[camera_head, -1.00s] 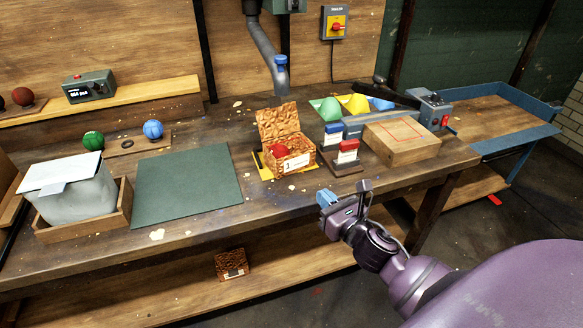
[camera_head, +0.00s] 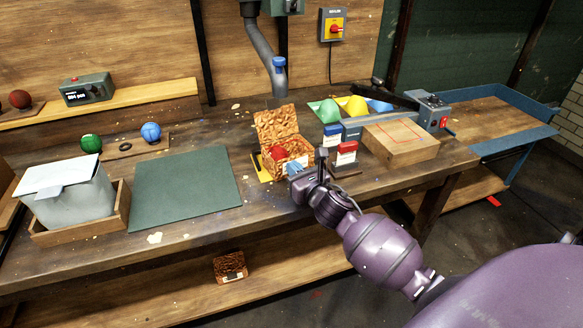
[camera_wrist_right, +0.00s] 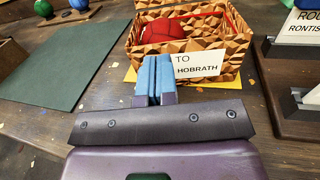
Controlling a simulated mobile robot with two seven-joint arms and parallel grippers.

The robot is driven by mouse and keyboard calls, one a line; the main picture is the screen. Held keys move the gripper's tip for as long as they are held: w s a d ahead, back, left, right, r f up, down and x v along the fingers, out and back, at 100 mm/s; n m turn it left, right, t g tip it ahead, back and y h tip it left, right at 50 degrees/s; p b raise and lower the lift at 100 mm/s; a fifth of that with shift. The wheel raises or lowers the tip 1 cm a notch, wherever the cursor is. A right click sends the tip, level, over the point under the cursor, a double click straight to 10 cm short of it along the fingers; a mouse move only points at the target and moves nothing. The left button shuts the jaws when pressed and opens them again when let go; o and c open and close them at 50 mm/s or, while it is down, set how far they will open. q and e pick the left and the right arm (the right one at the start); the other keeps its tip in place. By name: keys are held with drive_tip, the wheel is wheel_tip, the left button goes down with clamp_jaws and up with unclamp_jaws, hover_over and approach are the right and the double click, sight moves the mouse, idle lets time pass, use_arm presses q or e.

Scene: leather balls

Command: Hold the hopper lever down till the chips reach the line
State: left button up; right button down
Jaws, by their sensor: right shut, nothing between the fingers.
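The hopper's grey pipe (camera_head: 262,42) comes down at the back wall, with a blue part (camera_head: 279,63) near its lower end; I cannot make out which part is the lever. Below it, an open patterned box (camera_head: 277,128) stands on a yellow mat (camera_head: 261,168), lid tilted back, with a red ball (camera_head: 279,153) inside. In the right wrist view the box (camera_wrist_right: 225,72) shows a red line along its inside wall; the chip level is not clear. My right gripper (camera_head: 294,170), blue-tipped, is shut and empty at the box's front; its fingers (camera_wrist_right: 154,78) overlap the label. My left gripper is not in view.
A dark green mat (camera_head: 185,190) lies clear to the left. A grey lidded bin (camera_head: 75,205) stands farther left.

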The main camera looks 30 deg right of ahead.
sight(285, 160)
drive_tip(key=shift+w, duration=0.55)
drive_tip(key=shift+w, duration=0.1)
drive_tip(key=shift+w, duration=1.8)
drive_tip(key=shift+s+d, duration=0.1)
